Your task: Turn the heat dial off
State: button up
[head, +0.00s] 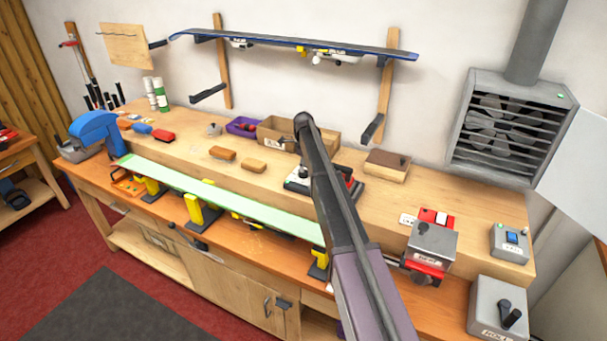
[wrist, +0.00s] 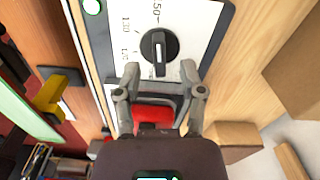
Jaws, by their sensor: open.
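The heat dial (wrist: 159,46) is a round black knob on a white face plate (wrist: 198,20) with printed numbers, in the wrist view. Its raised bar stands nearly upright in the picture, toward the number that seems to read 150. My gripper (wrist: 160,82) is open, its two fingers apart just below the knob, with nothing held between them. A red part (wrist: 153,115) shows between the fingers. In the head view my arm hides the gripper and the dial; part of a dark-edged device with a white top (head: 297,178) shows beside the arm.
A green lamp (wrist: 92,7) is lit at the plate's corner. A cardboard box (head: 275,131) and a wooden block (head: 387,166) stand nearby on the raised shelf. A long pale green board (head: 215,197) lies in front. A grey-and-red device (head: 432,244) stands to the right.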

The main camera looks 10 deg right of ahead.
jog(key=shift+f+b, duration=0.65)
jog(key=shift+f, duration=0.3)
grip_shut()
